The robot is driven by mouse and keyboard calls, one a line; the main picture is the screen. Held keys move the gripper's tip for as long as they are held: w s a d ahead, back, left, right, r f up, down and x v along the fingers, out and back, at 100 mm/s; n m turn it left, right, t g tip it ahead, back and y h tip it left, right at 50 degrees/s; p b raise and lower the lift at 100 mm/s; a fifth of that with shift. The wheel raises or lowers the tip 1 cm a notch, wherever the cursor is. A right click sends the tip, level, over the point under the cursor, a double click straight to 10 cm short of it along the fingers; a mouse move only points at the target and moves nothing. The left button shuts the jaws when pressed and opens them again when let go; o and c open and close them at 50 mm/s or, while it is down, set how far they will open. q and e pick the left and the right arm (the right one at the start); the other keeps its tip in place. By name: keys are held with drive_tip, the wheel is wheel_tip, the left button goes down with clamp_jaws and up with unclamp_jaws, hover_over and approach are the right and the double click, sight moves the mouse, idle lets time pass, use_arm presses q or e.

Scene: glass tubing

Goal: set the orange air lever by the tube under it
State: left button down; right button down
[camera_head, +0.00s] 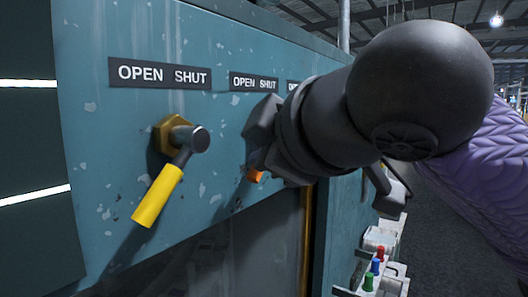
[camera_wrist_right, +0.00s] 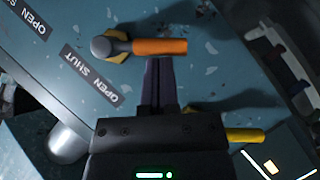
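The orange lever (camera_wrist_right: 160,47) shows in the right wrist view, with its brass-coloured hub at its left end. In the head view only a bit of the orange lever (camera_head: 256,177) shows; my right gripper hides the rest. My right gripper (camera_head: 262,130) is close to the panel at the middle label. In the wrist view the fingers of my right gripper (camera_wrist_right: 158,62) are together, their tips right at the orange handle's side; I cannot tell whether they touch it. I cannot make out the tube under the lever clearly. My left gripper is not in view.
A yellow lever (camera_head: 158,195) on the teal panel (camera_head: 90,150) points down and left. OPEN SHUT labels (camera_head: 160,74) run along the panel. A dark recess (camera_head: 235,250) lies below, with an amber vertical strip (camera_head: 306,240). A rack with coloured pieces (camera_head: 376,266) stands at lower right.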

drive_tip(key=shift+f, duration=0.15)
drive_tip(key=w+d+f+n+t+y+b, duration=0.3)
drive_tip(key=w+n+t+b, duration=0.3)
drive_tip(key=n+b, duration=0.4)
drive_tip(key=d+n+t, duration=0.1)
drive_tip(key=n, duration=0.2)
drive_tip(key=shift+d+f+n+y, duration=0.2)
drive_tip(key=shift+f+n+y, duration=0.1)
drive_tip(key=shift+n+y, duration=0.1)
idle(0.3)
drive_tip(key=shift+w+d, duration=0.1)
idle(0.7)
